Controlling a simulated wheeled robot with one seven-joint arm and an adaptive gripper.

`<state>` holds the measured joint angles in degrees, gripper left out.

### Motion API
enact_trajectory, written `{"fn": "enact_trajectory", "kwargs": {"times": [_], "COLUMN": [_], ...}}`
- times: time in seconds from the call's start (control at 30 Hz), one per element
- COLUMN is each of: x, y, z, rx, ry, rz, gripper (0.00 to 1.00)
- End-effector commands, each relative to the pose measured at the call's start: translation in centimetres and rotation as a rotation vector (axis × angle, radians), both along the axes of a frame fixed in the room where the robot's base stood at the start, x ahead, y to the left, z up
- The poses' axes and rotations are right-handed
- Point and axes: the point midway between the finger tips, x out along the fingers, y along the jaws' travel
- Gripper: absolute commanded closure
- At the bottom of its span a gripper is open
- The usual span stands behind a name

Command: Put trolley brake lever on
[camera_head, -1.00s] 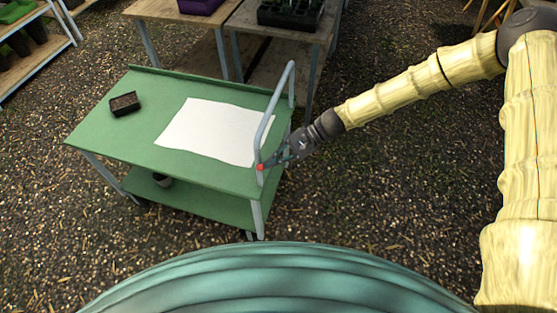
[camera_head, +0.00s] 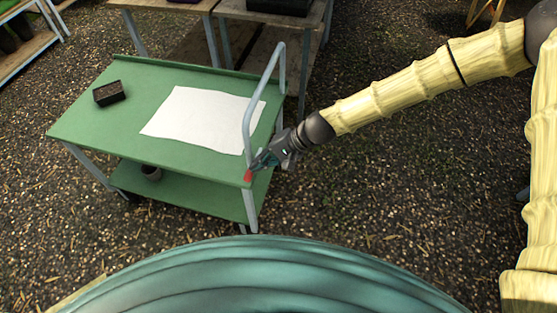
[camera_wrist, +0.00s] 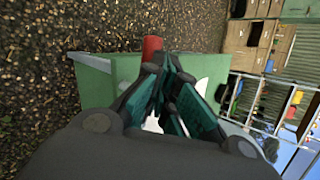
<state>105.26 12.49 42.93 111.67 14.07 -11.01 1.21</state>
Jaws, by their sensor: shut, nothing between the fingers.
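The green trolley (camera_head: 95,128) stands on the gravel with a pale grey tubular push handle (camera_head: 247,118) at its right end. The red brake lever (camera_head: 248,176) shows at the trolley's near right corner, below the foot of the handle. My gripper (camera_head: 256,167) is shut and empty, its tips right at the red lever. In the wrist view the red lever (camera_wrist: 152,45) stands just beyond the closed fingertips (camera_wrist: 158,60); I cannot tell whether they touch. The fingers hide part of the trolley's edge there.
A white sheet (camera_head: 200,118) and a dark tray (camera_head: 109,93) lie on the trolley top. A small pot (camera_head: 151,173) is on the lower shelf (camera_head: 190,197). Wooden benches (camera_head: 180,40) stand behind. The gravel to the right is clear.

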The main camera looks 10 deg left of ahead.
Motion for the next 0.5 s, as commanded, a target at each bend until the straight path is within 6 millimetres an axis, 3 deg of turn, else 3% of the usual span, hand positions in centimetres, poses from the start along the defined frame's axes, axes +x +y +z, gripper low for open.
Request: {"fn": "enact_trajectory", "kwargs": {"times": [0.5], "x": [0.84], "y": [-0.26], "z": [0.35], "rx": [-0.001], "ry": [0.003], "rz": [-0.006], "gripper": [1.00]}}
